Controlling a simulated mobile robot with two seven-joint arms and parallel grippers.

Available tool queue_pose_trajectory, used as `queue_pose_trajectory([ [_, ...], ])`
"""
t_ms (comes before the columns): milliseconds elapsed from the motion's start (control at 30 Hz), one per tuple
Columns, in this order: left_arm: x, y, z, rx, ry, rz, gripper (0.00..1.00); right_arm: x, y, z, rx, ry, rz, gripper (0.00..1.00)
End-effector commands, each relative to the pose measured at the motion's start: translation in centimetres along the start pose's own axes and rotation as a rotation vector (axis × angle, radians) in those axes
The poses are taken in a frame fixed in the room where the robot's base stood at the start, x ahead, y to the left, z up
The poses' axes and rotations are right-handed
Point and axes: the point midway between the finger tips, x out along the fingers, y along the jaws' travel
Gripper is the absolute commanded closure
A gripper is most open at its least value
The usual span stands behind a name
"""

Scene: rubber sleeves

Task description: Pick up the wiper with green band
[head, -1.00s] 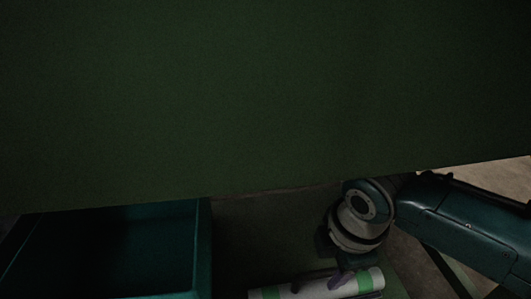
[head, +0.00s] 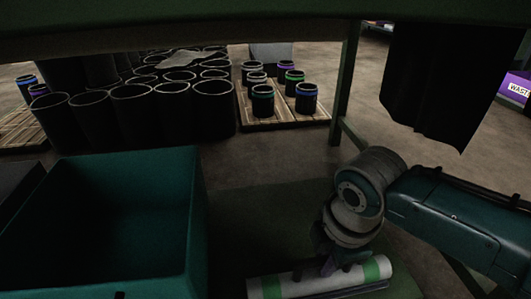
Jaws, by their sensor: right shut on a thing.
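The wiper with green bands (head: 306,283) is a white roll lying sideways at the bottom of the head view, with a green band near each end. My right gripper (head: 331,266) comes down from above and is shut on the roll near its middle. The fingers hide a small part of the roll. I cannot tell whether the roll touches the dark green surface (head: 255,215) below it. My left gripper is not in view.
A teal open bin (head: 197,225) stands left of the roll. A dark green slab edge (head: 250,20) crosses the top. Behind are many black pots (head: 135,110) and several banded black pots on a wooden pallet (head: 285,122). A black cloth (head: 440,85) hangs at upper right.

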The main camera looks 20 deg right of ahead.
Motion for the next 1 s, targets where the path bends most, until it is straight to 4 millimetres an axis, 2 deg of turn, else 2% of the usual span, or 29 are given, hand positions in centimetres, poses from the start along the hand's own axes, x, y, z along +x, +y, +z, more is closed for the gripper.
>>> queue_pose_trajectory([
  [100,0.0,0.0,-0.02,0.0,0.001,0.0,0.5,0.01,-0.03,0.02,0.0,0.0,-0.001,1.0],
  [1000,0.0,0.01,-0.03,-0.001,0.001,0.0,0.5,0.02,-0.04,0.02,0.0,-0.001,-0.001,1.0],
])
